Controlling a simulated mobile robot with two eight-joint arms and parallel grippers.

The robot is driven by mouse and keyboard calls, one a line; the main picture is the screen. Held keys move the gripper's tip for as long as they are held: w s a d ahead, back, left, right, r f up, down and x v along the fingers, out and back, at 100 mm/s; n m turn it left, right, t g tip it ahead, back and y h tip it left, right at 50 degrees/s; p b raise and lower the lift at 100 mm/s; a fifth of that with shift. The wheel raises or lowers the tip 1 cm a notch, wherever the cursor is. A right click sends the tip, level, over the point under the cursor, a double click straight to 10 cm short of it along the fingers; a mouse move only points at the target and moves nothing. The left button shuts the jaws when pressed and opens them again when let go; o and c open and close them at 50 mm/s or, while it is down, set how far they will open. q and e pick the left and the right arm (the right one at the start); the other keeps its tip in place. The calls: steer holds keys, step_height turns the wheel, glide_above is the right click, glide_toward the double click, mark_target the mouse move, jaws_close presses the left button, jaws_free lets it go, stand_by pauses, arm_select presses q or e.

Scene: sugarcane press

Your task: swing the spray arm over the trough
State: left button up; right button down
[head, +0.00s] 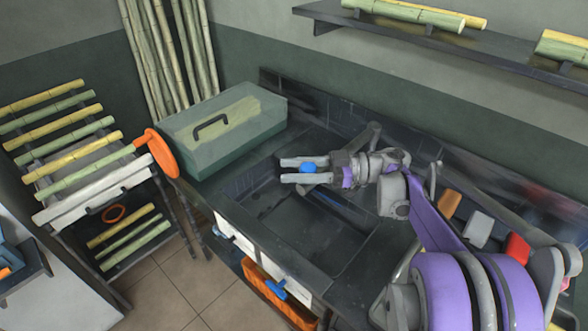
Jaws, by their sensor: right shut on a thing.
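The trough (262,204) is a dark sunken basin in the counter, in the middle of the head view. The spray arm (373,131) is a dark grey bar that shows behind my right gripper near the back wall; much of it is hidden by my arm. My right gripper (297,170) reaches in from the right over the back part of the trough. My left gripper is out of view.
An orange disc (163,156) and a rack of cane (70,150) are further left. Red, orange and grey blocks (479,229) lie right of my forearm. A shelf (400,35) hangs above.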

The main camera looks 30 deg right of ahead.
steer(key=shift+c, duration=2)
jaws_free()
steer(key=v, duration=1.1)
